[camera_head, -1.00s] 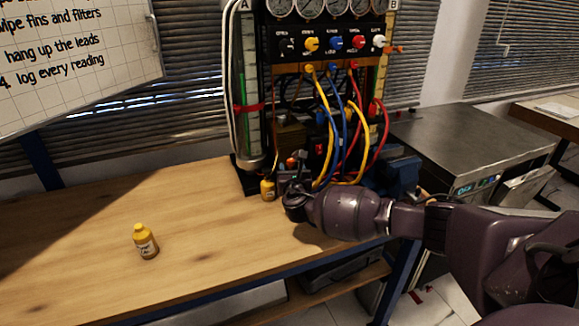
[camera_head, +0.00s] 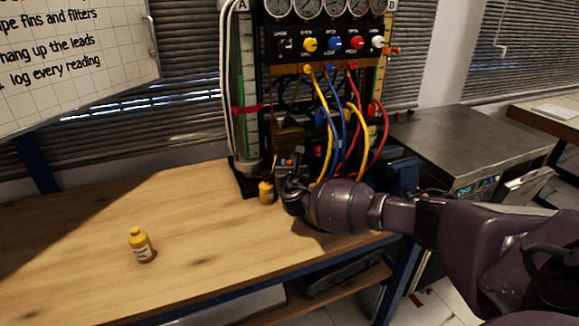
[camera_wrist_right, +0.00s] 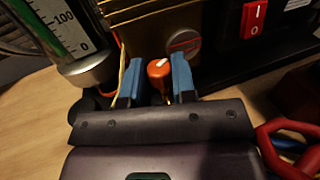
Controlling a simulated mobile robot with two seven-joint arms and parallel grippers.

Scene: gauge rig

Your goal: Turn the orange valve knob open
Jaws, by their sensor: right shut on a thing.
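The orange valve knob (camera_wrist_right: 158,68) has a white mark on top and sits low at the front of the gauge rig. In the right wrist view it is between the two blue fingertips of my right gripper (camera_wrist_right: 157,78), which is shut on it. In the head view my right gripper (camera_head: 291,170) is at the foot of the rig and hides most of the knob. The gauge rig (camera_head: 325,45) has gauges, coloured knobs and looping hoses. My left gripper is in neither view.
Another yellow bottle (camera_head: 141,245) stands on the open wooden bench (camera_head: 80,220). A red switch (camera_wrist_right: 255,20) and red-and-blue loops (camera_wrist_right: 290,145) lie to the right in the wrist view.

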